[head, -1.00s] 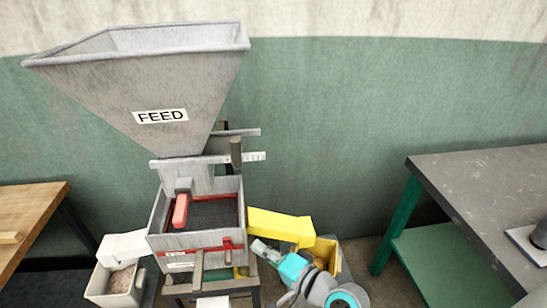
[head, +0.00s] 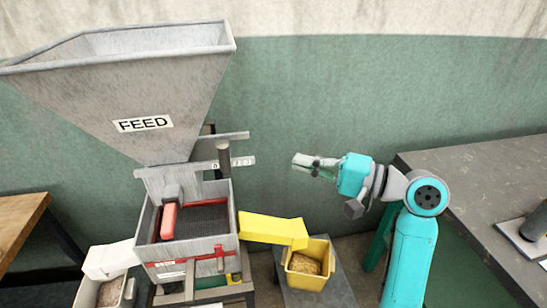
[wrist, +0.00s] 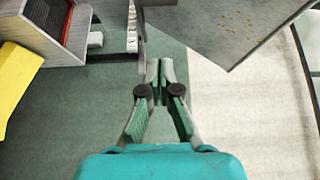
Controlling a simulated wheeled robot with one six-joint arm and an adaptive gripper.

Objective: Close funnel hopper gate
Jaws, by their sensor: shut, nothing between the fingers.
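The grey funnel hopper (head: 130,90) marked FEED stands at the left in the head view. In the wrist view my gripper (wrist: 159,64) is shut and empty. The marked bar (wrist: 131,25) shows at upper left there, and the funnel's underside (wrist: 215,25) at upper right.
Below the hopper is a sieve box (head: 200,249) with a red piece inside. A yellow chute (head: 273,229) leads to a yellow bin (head: 306,282) of grain. A white bin (head: 98,296) stands at left. A grey table (head: 470,190) is at right.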

